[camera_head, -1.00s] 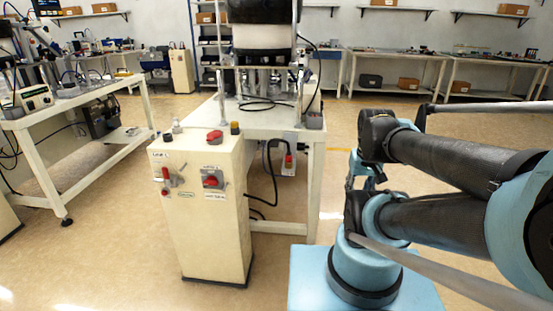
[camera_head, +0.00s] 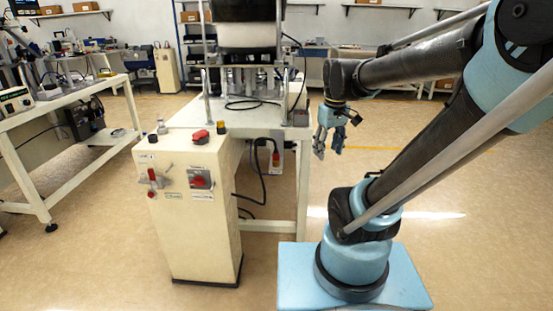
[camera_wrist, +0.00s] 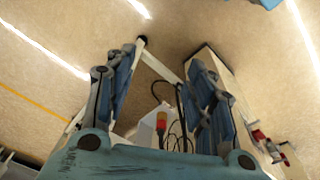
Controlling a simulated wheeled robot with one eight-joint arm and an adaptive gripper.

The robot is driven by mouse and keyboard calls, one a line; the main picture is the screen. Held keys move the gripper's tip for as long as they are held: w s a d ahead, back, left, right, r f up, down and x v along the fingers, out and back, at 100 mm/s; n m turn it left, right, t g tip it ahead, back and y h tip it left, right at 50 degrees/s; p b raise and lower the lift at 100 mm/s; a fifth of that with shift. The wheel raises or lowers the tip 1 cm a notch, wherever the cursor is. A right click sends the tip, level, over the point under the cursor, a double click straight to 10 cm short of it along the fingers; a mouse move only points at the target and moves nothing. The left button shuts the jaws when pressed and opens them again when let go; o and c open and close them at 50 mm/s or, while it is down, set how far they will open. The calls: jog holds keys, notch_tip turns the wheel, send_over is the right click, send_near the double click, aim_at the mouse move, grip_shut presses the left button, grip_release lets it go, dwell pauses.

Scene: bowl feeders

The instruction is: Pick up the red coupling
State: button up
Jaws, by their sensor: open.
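My gripper (camera_head: 329,152) is open and empty, pointing down in the air to the right of the cabinet and the white table. It is well apart from the red part. In the wrist view my two blue fingers (camera_wrist: 163,62) are spread with nothing between their tips. I cannot make out the red part on the cabinet top in that view.
The white table (camera_head: 185,112) behind the cabinet carries the feeder machine and black cables. A red switch (camera_head: 199,180) and a red-handled lever (camera_head: 152,176) stick out from the cabinet front. A second bench (camera_head: 60,115) stands at left. Floor is open at right.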

jog(key=w+a+r+n, duration=0.45)
jog(key=w+a, duration=0.25)
jog(key=w, duration=0.4)
jog(key=n+g, duration=0.1)
jog(key=n, duration=0.4)
send_over(276, 153)
jog(key=w, duration=0.1)
notch_tip(276, 153, down, 2)
jog(key=f, duration=1.1)
jog(key=shift+w+d+f, duration=0.15)
jog(key=shift+d, duration=0.1)
jog(key=shift+a+f, duration=0.15)
jog(key=shift+f, duration=1.15)
jog(key=shift+a+f, duration=0.1)
jog(key=shift+f, duration=1.2)
grip_shut()
